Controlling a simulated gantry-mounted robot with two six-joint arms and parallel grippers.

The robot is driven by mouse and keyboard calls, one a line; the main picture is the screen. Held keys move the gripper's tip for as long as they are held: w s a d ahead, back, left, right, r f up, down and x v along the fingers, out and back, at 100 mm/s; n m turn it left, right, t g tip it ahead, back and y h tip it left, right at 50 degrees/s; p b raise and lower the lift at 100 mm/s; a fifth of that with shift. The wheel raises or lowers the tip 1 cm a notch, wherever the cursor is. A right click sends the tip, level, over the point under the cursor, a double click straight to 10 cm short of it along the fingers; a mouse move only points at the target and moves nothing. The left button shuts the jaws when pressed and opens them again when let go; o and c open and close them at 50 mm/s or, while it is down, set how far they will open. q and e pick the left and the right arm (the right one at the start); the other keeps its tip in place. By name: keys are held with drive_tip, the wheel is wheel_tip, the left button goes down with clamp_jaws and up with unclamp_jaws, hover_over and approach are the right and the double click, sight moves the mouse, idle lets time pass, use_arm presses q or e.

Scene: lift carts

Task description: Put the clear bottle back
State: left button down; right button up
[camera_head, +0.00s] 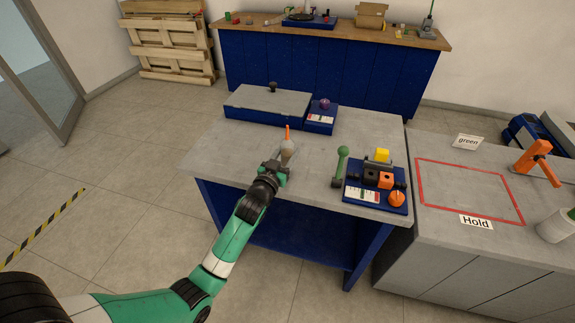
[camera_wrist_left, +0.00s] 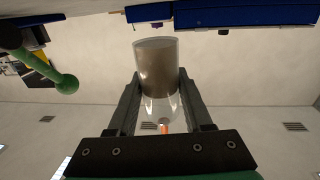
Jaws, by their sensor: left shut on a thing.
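The clear bottle (camera_wrist_left: 157,75) is see-through, with a grey-brown filling and an orange tip. My left gripper (camera_wrist_left: 155,100) is shut on it, one finger on each side. In the head view the bottle (camera_head: 287,150) shows small at the end of my left arm, its orange tip pointing up. My left gripper (camera_head: 276,168) is over the front left part of the grey-topped table (camera_head: 225,150). I cannot tell if the bottle touches the tabletop. My right gripper does not show.
A blue tray (camera_head: 365,197) with small blocks and an orange ball stands at the table's right, beside a green dumbbell-like object (camera_head: 341,165). A low blue-and-grey box (camera_head: 268,103) stands at the back. A grey counter (camera_head: 440,240) with a red outline is to the right.

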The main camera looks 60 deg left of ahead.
use_arm(q)
drive_tip(key=shift+w+a+f, duration=0.1)
drive_tip(key=shift+a+f, duration=0.1)
drive_tip(key=shift+a+f+b, duration=0.15)
drive_tip(key=shift+f+b, duration=0.95)
drive_tip(key=shift+f, duration=0.65)
drive_tip(key=shift+w, duration=0.1)
drive_tip(key=shift+f, duration=0.15)
drive_tip(key=shift+c, duration=1.6)
unclamp_jaws()
